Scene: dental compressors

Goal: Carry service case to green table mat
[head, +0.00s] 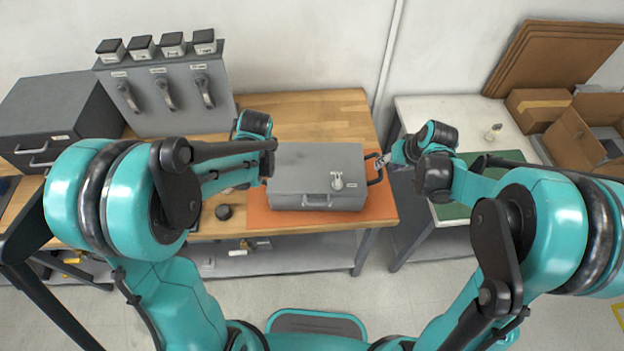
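The grey service case (300,175) lies flat on an orange mat (262,216) on the wooden table. It has a front latch handle, a small white fitting on its lid and a dark loop handle (376,177) on its right side. My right gripper (383,161) is at that loop handle. It is too small to tell whether its fingers are closed on it. My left arm ends at the case's left side; its fingers are hidden behind the wrist. The green table mat (452,211) lies on the white table to the right, partly covered by my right arm.
The wooden table (325,103) and white table (425,108) stand apart with a floor gap between. A grey panel with handles (165,92) and a grey cabinet (60,110) stand left. Cardboard boxes (575,145) and a small bottle (493,132) are on the right.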

